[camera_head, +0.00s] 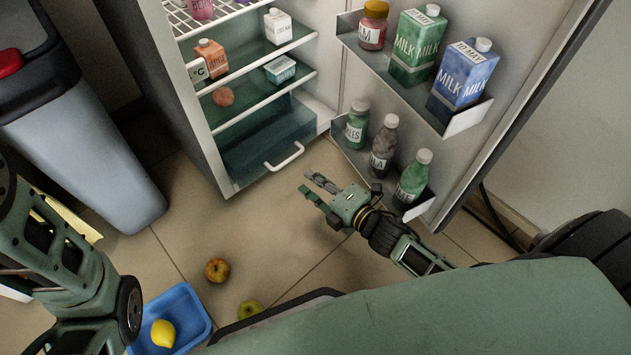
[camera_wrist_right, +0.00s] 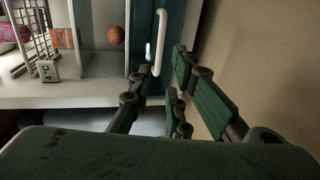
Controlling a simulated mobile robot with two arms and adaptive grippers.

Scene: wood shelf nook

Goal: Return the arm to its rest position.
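My right gripper (camera_head: 318,188) is in the middle of the head view, in front of the open fridge and left of the lower door shelf. Its two fingers are apart with nothing between them. In the right wrist view its fingers (camera_wrist_right: 160,88) also stand apart and empty, with the white drawer handle (camera_wrist_right: 162,42) beyond them. My left arm comes in at the left edge of the head view; its gripper fingers do not show.
The fridge door (camera_head: 525,70) stands open at right, with cartons and bottles on its shelves. A blue tray (camera_head: 196,301) with a lemon (camera_head: 163,333) lies low at left. Two apples (camera_head: 217,270) are near it. A grey bin (camera_head: 90,150) stands at left.

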